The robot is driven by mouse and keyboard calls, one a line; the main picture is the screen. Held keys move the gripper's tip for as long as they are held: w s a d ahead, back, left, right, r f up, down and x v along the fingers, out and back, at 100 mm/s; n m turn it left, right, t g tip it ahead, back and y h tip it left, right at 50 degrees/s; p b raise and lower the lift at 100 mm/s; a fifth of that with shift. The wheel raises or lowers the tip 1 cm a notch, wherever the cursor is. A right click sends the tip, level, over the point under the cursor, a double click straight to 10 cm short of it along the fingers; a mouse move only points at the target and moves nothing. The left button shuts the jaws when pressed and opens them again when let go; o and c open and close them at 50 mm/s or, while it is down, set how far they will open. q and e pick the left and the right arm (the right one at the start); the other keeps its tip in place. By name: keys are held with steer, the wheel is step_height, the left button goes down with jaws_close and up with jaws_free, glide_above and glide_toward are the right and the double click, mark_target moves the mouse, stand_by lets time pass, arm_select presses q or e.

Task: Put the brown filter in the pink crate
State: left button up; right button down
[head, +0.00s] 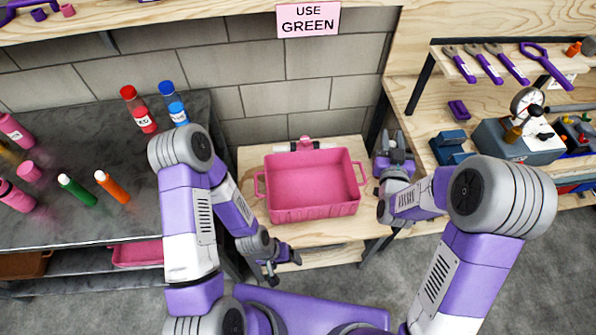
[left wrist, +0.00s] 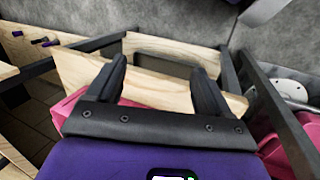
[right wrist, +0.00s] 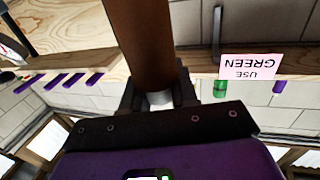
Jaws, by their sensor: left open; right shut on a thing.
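The pink crate (head: 315,212) stands on the light wooden bench in the middle of the head view, and its inside looks empty. My right gripper (head: 394,148) is beside the crate's right end, outside its rim. It is shut on the brown filter (right wrist: 145,50), which fills the upper middle of the right wrist view, with a pale end between the fingers. I cannot make out the filter in the head view. My left gripper (head: 281,264) is open and empty near the bench's front edge, below the crate. Its spread fingers (left wrist: 158,88) show in the left wrist view.
A dark table (head: 90,200) at left holds red, blue, green, orange and pink bottles. A "USE GREEN" sign (head: 308,20) hangs above. A gauge device (head: 520,140) and purple-handled tools (head: 485,62) are at right.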

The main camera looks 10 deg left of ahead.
arm_select(q)
steer(key=shift+o, duration=0.8)
step_height(320, 180, down, 10)
steer(key=b, duration=0.9)
steer(key=shift+f, duration=0.2)
arm_select(e)
steer(key=s+a+f+n+y, duration=0.1)
steer(key=a+f+n+y, duration=0.1)
steer(key=a+f, duration=0.6)
steer(key=a+f+n+y, duration=0.1)
steer(key=a+f+y, duration=0.2)
steer(key=a+f, duration=0.55)
arm_select(q)
step_height(320, 180, down, 5)
steer(key=b, duration=0.5)
steer(key=shift+s+f, duration=0.1)
steer(key=shift+f, duration=0.05)
arm_select(e)
step_height(320, 180, down, 15)
steer(key=a, duration=0.2)
steer(key=shift+a+r+g, duration=0.2)
steer(key=shift+a+g, duration=0.05)
steer(key=shift+g, duration=0.15)
steer(key=shift+s, duration=0.1)
steer(key=shift+f, duration=0.15)
steer(key=c, duration=0.9)
jaws_free()
steer(key=shift+o, duration=0.2)
